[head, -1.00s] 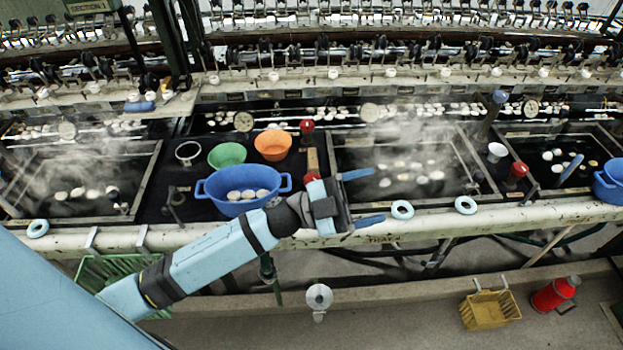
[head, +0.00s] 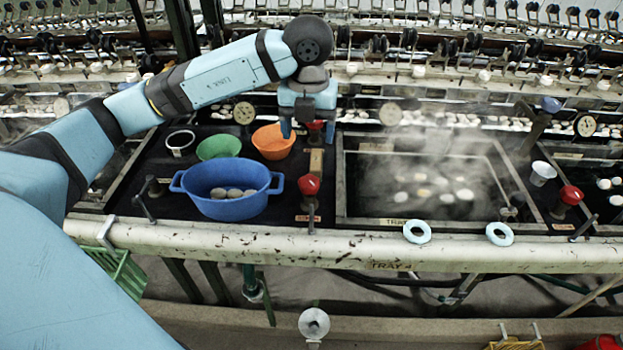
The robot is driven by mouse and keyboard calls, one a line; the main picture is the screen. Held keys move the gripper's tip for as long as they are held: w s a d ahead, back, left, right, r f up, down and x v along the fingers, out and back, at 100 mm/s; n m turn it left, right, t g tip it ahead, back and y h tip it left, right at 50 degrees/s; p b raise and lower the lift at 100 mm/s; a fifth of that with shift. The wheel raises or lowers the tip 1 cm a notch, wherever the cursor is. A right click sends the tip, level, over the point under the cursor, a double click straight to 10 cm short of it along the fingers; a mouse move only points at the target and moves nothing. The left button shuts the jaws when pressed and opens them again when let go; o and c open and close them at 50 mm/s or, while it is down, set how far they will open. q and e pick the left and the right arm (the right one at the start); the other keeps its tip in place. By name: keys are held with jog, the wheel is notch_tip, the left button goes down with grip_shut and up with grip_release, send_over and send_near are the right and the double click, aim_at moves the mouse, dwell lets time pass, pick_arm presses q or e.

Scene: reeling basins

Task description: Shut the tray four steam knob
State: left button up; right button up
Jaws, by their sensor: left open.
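The tray four basin (head: 397,222), labelled "TRAY 4" on its front rim, holds dark water with pale cocoons and steam over it. Left of it, a red knob (head: 309,185) stands near the front with a small label plate below. A second red knob (head: 316,125) stands farther back. My left gripper (head: 308,130) points down above this rear knob, open, with one finger on each side of it in the picture. The gripper partly hides that knob, and I cannot tell whether they touch. My right gripper is not in view.
A blue tub (head: 228,208) with cocoons, a green bowl (head: 218,146) and an orange bowl (head: 273,142) stand left of the knobs. Two pale blue rings (head: 417,232) (head: 500,234) lie on the front rail. Another red knob (head: 570,195) is at right.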

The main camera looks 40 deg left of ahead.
aim_at(309, 181)
pick_arm(q)
notch_tip(309, 181, down, 13)
jog(key=shift+r+b, duration=0.1)
jog(key=shift+b, duration=0.3)
jog(key=shift+c, duration=0.5)
jog(key=c, duration=0.8)
